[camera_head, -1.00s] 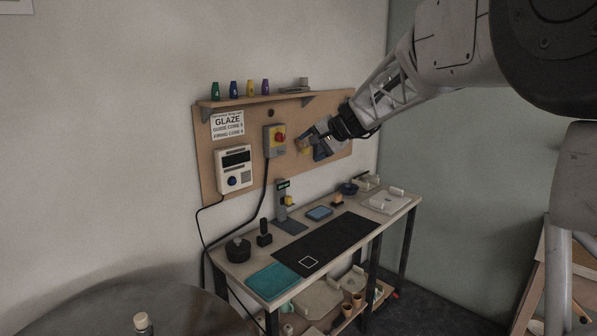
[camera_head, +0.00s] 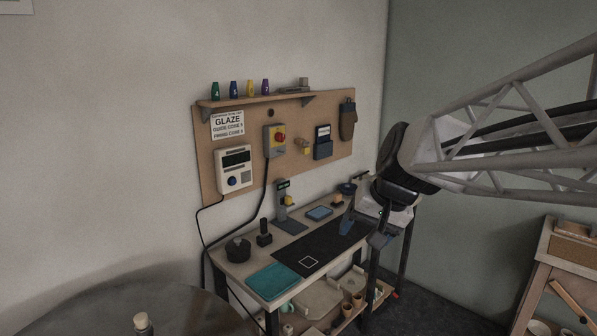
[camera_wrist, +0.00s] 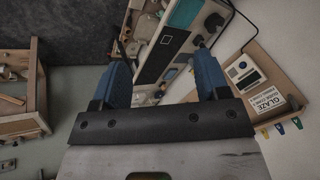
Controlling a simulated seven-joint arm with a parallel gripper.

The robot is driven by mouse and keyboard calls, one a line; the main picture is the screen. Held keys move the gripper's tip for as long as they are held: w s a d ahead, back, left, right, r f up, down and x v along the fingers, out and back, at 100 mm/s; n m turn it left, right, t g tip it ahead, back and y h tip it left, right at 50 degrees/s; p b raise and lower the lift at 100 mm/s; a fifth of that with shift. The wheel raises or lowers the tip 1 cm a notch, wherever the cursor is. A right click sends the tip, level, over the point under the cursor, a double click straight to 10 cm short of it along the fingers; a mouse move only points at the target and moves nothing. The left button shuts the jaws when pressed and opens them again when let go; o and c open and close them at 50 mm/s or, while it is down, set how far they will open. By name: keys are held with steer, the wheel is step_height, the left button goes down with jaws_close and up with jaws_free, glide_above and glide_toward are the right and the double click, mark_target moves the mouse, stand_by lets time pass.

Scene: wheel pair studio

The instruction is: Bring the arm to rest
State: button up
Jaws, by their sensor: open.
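My gripper (camera_head: 362,230) is open, with its blue fingers apart and nothing between them. In the head view it hangs in front of the right part of the workbench, its fingers pointing down over or in front of the dark mat (camera_head: 330,247). I cannot tell its exact height. In the wrist view the two blue fingers (camera_wrist: 162,70) are spread, with the bench and pegboard seen upside down beyond them. My arm comes in from the right edge of the head view.
A teal cloth (camera_head: 272,281) lies on the bench. A wooden rack (camera_head: 548,262) stands at right. A round table (camera_head: 190,318) is at lower left.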

steer(key=s+d+f+h, duration=0.1)
steer(key=s+d+f, duration=0.2)
steer(key=s, duration=0.6)
steer(key=s+d+f+n+g+h, duration=0.1)
steer(key=s+d+f+h, duration=0.1)
steer(key=s+f, duration=0.4)
steer(key=s+d, duration=0.1)
steer(key=s, duration=0.3)
steer(key=shift+s+n+h, duration=0.25)
steer(key=shift+n+h, duration=0.05)
